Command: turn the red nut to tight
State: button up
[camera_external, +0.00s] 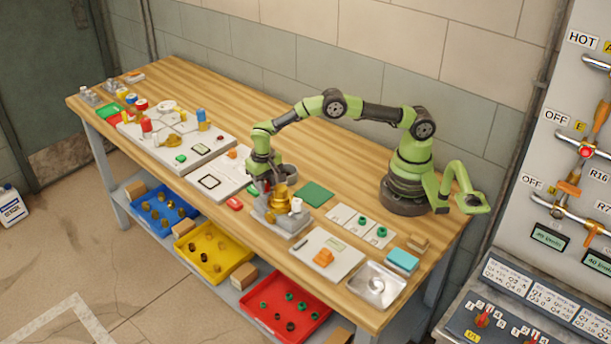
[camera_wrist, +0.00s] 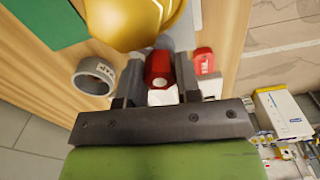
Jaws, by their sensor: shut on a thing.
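The red nut (camera_wrist: 159,66) is between my fingers in the wrist view, with a pale round end and a white part just below it. My gripper (camera_wrist: 160,82) is shut on the red nut, one dark finger on each side. A large brass body (camera_wrist: 130,18) fills the top of the wrist view, just beyond the nut. In the external view my gripper (camera_external: 264,187) is low over the bench beside the brass body (camera_external: 280,195), which stands on a grey block (camera_external: 282,221). The nut is mostly hidden there.
A grey ring (camera_wrist: 94,76) lies left of my fingers. A red labelled piece (camera_wrist: 204,61) lies close on the right. A green square (camera_external: 315,194) lies right of the brass body. A white board (camera_external: 327,256) and metal tray (camera_external: 374,285) are further right.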

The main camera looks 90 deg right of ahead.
jog(key=m, duration=0.4)
jog(key=shift+m, duration=0.3)
jog(key=shift+d+r+m, duration=0.1)
jog(key=shift+m, duration=1.4)
jog(key=o, duration=0.9)
notch_tip(320, 180, up, 9)
jog(key=shift+r, duration=0.45)
